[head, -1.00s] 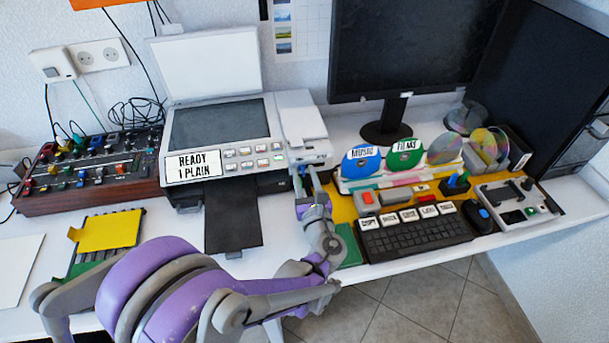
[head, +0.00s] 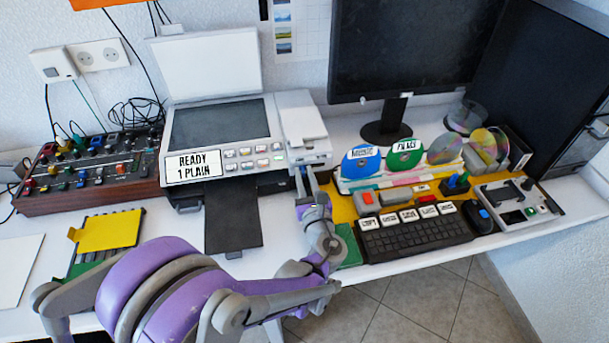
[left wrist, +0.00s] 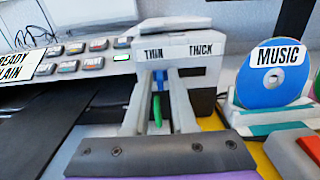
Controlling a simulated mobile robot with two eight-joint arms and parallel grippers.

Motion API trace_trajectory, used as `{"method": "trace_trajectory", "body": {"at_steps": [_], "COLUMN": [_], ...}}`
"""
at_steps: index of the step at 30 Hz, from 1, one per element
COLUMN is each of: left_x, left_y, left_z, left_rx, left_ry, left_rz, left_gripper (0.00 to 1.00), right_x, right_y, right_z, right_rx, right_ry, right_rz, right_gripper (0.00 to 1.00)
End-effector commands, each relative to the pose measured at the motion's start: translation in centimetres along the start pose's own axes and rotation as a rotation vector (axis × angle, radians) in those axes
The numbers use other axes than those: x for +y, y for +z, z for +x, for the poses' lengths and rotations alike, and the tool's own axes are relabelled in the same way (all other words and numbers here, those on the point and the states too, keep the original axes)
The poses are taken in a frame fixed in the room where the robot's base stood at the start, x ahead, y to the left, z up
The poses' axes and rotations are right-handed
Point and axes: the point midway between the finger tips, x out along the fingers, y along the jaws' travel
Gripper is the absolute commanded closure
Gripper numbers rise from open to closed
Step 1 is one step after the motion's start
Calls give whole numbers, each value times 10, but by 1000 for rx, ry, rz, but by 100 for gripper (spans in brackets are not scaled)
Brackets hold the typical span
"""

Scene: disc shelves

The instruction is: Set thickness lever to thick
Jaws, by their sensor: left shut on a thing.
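The thickness unit (left wrist: 190,44) is a pale box at the printer's right side, labelled THIN on the left and THICK on the right in the left wrist view. It also shows in the head view (head: 311,152). My left gripper (left wrist: 165,78) is at its front, shut on the thickness lever (left wrist: 159,79), a small bluish piece mostly hidden between the fingers. The lever stands below the THIN label, left of THICK. A green upright piece (left wrist: 157,108) shows between the fingers. In the head view my left gripper (head: 305,178) reaches this unit from below. My right gripper is not in view.
The printer (head: 222,140) reads READY 1 PLAIN. A disc rack with the blue MUSIC disc (head: 361,163) and green FILMS disc (head: 404,154) stands close right of my gripper. The keyboard (head: 415,236) lies in front of it. A mixer (head: 92,185) is at left.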

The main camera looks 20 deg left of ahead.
Motion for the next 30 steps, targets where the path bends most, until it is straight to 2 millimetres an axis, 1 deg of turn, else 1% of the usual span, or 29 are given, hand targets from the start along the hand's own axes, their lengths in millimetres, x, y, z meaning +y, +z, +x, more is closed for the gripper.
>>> {"method": "trace_trajectory", "body": {"at_steps": [24,26,30], "left_x": [-1,-4,-26], "left_y": [0,-1,-1], "left_z": [0,0,0], "left_rx": [1,1,1], "left_ry": [-1,-1,-4], "left_rz": [-1,-1,-1], "left_gripper": [100,100,100], "right_x": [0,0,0], "right_y": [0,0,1], "right_z": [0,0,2], "right_rx": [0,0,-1], "right_ry": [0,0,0], "right_rz": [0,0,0], "right_gripper": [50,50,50]}}
